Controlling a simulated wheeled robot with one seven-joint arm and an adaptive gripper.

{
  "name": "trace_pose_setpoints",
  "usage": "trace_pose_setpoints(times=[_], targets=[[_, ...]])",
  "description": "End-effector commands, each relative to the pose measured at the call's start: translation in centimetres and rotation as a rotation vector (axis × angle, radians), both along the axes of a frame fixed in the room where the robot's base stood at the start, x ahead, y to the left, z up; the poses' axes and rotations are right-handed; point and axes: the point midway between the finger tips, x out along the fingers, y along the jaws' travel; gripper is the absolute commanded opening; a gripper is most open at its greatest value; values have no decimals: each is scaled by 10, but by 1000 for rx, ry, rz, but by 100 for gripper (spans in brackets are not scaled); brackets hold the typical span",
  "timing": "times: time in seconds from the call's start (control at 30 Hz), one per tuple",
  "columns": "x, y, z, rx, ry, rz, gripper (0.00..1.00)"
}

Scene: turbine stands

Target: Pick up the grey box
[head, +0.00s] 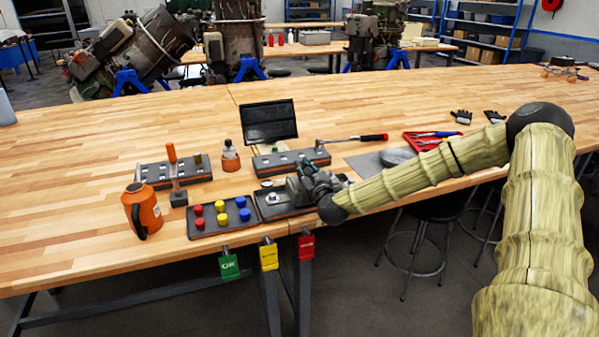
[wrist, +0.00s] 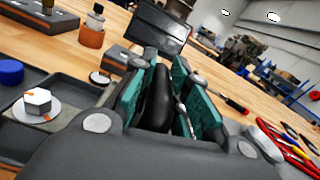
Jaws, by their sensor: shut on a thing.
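My gripper (head: 318,186) is at the right end of the dark tray (head: 270,212), in front of a long grey box with pale squares on top (head: 262,164). In the wrist view, the teal finger pads of my gripper (wrist: 155,90) are closed around a dark, rounded, upright thing (wrist: 154,105). Most of that thing is hidden by the fingers, and I cannot tell whether it is a grey box. A second grey box with pale squares (head: 150,172) lies further left.
An orange mug (head: 143,211), an orange bottle (head: 230,158) and a tray of coloured knobs (head: 196,229) stand to the left. A dark panel (head: 269,121) stands behind.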

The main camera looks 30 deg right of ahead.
Motion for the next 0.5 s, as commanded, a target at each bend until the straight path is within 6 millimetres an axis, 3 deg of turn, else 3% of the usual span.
trace_pose_setpoints(times=[0.5], targets=[[-58,-4,10,0,-8,-2,0]])
